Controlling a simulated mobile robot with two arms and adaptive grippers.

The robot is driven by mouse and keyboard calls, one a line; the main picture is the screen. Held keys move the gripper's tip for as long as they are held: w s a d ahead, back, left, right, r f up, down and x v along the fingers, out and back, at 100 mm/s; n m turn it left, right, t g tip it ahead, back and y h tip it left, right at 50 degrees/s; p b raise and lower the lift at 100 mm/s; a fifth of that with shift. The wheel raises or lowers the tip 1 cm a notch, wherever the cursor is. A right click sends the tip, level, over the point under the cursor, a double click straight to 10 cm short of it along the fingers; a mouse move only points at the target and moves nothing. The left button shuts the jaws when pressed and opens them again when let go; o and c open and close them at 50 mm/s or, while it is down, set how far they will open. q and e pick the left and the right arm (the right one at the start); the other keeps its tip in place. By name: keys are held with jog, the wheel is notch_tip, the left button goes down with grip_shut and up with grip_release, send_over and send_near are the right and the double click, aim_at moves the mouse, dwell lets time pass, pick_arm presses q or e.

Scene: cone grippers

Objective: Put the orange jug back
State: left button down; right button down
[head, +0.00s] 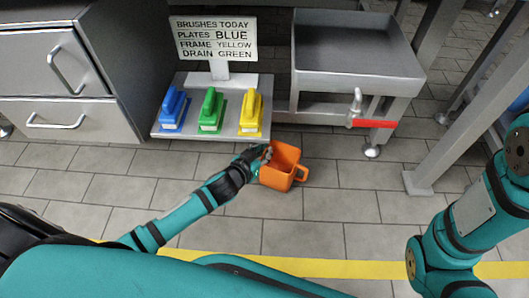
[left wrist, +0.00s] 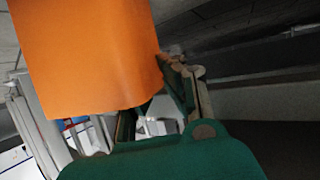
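The orange jug (head: 279,175) is an open-topped container with a handle on its right side. It shows in the middle of the head view, low over or on the tiled floor; I cannot tell which. My left gripper (head: 264,155) is at its left rim. In the left wrist view the jug (left wrist: 90,55) fills the upper left and hides part of the fingers. One finger of the left gripper (left wrist: 153,100) shows at the jug's right edge, the other goes behind it. Whether they are closed on it is hidden. My right gripper is not in view.
A low shelf (head: 159,132) holds a blue brush (head: 173,108), a green brush (head: 211,110) and a yellow brush (head: 250,111), with a sign (head: 214,38) behind. Steel drawers (head: 55,85) stand left. Floor right of the jug is clear.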

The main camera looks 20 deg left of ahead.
pick_arm(q)
jog(key=shift+f, duration=0.1)
jog(key=c, duration=1.5)
grip_release()
jog(key=p+v, duration=0.7)
jog(key=v, duration=0.5)
